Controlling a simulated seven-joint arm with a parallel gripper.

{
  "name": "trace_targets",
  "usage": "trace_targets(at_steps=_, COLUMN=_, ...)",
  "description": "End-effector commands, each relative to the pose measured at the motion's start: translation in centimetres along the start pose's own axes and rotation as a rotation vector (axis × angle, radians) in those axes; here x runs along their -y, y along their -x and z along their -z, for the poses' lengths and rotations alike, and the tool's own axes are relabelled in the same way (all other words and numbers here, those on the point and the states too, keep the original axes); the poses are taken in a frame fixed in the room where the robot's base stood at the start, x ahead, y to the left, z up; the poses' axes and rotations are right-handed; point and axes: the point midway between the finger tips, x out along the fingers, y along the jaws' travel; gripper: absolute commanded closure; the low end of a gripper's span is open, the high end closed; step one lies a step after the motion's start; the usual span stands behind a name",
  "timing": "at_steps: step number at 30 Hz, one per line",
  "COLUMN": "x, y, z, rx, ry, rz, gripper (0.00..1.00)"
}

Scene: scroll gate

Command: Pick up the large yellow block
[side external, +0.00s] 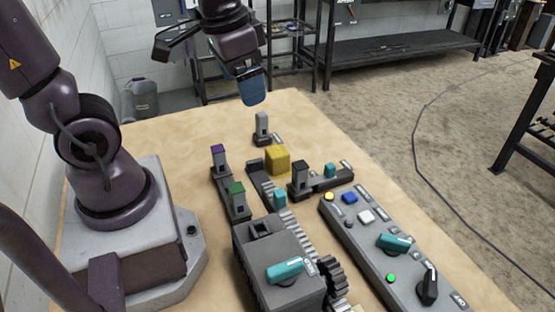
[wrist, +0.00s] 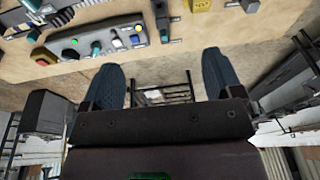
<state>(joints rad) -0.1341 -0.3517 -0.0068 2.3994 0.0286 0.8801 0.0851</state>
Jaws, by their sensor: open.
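The large yellow block (side external: 277,160) sits among the dark rails and posts of the mechanism on the table, in the middle of the side view. In the wrist view a yellow block (wrist: 202,5) shows at the top edge, partly cut off. My gripper (side external: 252,90) is in the air above the table's far part, up and to the left of the block in the side view, and apart from it. In the wrist view its two blue fingers (wrist: 160,72) are spread with nothing between them.
A grey post (side external: 262,128) stands behind the block, and a dark post (side external: 299,180) stands close on its right. Purple-topped (side external: 219,160) and green-topped (side external: 238,202) posts stand left. A geared housing (side external: 278,262) and control panel (side external: 385,245) lie nearer. The table's back-left is clear.

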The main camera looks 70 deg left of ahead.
Motion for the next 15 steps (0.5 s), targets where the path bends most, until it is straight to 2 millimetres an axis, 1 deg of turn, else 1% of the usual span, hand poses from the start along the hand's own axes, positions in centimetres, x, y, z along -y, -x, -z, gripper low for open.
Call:
trace_targets(at_steps=1, x=0.8, y=-1.5, z=0.8, rx=0.054, ry=-0.045, rz=0.005, gripper=0.15)
trace_targets(at_steps=5, x=2.9, y=-5.2, z=2.7, rx=0.152, ry=-0.243, rz=0.002, gripper=0.15)
trace_targets(at_steps=8, x=4.6, y=-8.4, z=3.9, rx=0.216, ry=-0.449, rz=-0.023, gripper=0.15)
trace_targets(at_steps=9, x=5.3, y=-9.9, z=4.4, rx=0.238, ry=-0.547, rz=-0.037, gripper=0.15)
trace_targets(at_steps=11, x=6.3, y=-12.1, z=5.0, rx=0.262, ry=-0.711, rz=-0.064, gripper=0.15)
trace_targets(at_steps=12, x=6.9, y=-13.3, z=5.4, rx=0.272, ry=-0.826, rz=-0.082, gripper=0.15)
trace_targets(at_steps=15, x=8.0, y=-15.5, z=6.5, rx=0.271, ry=-1.100, rz=-0.112, gripper=0.15)
